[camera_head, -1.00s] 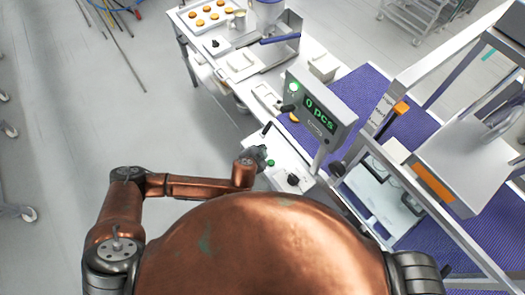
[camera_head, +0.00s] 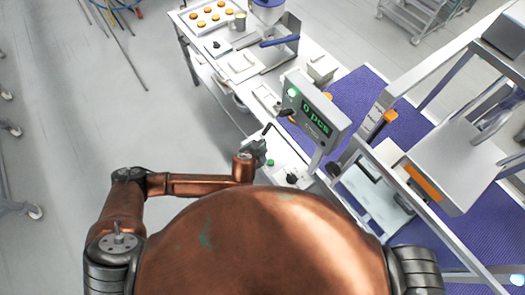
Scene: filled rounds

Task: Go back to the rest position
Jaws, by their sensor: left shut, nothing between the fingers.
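My left gripper (camera_head: 261,146) is small and dark at the end of my copper left arm. It is shut and empty, at the front edge of the white machine bench, just left of the green button (camera_head: 270,163). Its fingertips are small in this view, and I cannot tell whether they touch the bench. My left arm is bent, with its forearm running level to the right. My right gripper is out of view; only the shoulder of that arm shows at lower right.
A counter display (camera_head: 316,110) reading "0 pcs" stands near the left gripper. Behind it run a blue conveyor belt (camera_head: 365,93) and a metal frame. A tray (camera_head: 196,28) with several filled rounds is on the far bench. The floor left of the bench is open.

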